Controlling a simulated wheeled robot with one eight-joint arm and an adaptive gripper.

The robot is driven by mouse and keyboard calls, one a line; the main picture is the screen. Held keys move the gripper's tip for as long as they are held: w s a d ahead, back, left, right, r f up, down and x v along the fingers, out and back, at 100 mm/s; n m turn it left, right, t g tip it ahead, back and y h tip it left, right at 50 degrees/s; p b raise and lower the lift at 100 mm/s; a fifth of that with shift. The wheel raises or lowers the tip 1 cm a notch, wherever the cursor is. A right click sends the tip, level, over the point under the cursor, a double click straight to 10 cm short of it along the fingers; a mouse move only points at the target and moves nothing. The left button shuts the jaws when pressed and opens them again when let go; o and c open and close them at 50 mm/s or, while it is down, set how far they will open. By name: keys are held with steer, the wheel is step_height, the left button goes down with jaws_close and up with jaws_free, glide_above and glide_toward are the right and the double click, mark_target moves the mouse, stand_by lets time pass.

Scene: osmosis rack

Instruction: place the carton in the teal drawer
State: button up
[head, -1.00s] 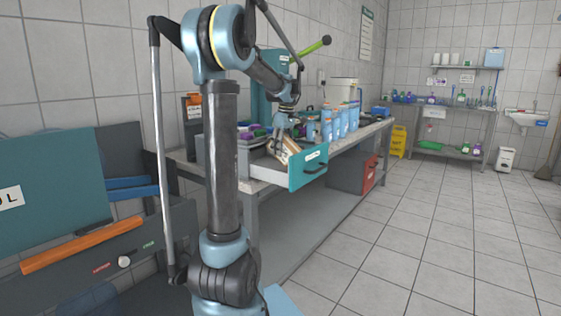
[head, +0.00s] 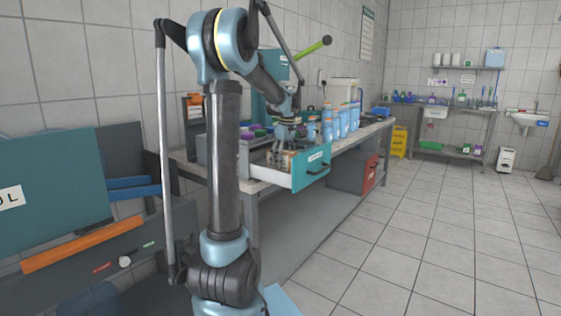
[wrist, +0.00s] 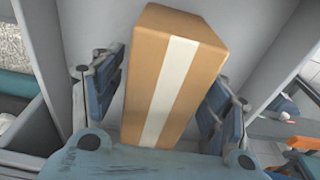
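The carton (wrist: 160,80) is a brown box with a pale tape stripe. In the wrist view it lies between the two fingers of my gripper (wrist: 163,100), with narrow gaps beside it, so the gripper looks open around it. In the head view the carton (head: 281,159) is small and partly hidden below my gripper (head: 284,147), inside the pulled-out drawer. Whether the carton touches the drawer floor is unclear.
Several blue bottles (head: 327,126) stand on the bench right behind the drawer. A grey bin with purple and green items (head: 250,132) sits left of it. A red box (head: 371,171) is under the bench.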

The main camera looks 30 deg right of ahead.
steer(key=r, duration=0.4)
steer(key=s+r, duration=0.1)
steer(key=r, duration=0.7)
steer(key=shift+s+d, duration=0.15)
steer(key=shift+d, duration=0.1)
steer(key=s+a+f+m, duration=0.1)
steer(key=s+a+f, duration=0.15)
steer(key=a, duration=0.65)
steer(key=s+a+f, duration=0.2)
steer(key=a+f, duration=0.1)
steer(key=a, duration=0.6)
steer(key=s+a+f+m, duration=0.1)
steer(key=s+a+f, duration=0.1)
steer(key=a, duration=0.7)
steer(key=s+a+f+m, duration=0.1)
steer(key=s+a+f, duration=0.6)
steer(key=s+f, duration=0.1)
steer(key=s+a+f+m+t, duration=0.1)
steer(key=s+a+f, duration=0.6)
steer(key=f, duration=0.4)
steer(key=shift+s+a+f+h, duration=0.15)
steer(key=shift+s+f+h, duration=0.15)
steer(key=shift+s, duration=0.3)
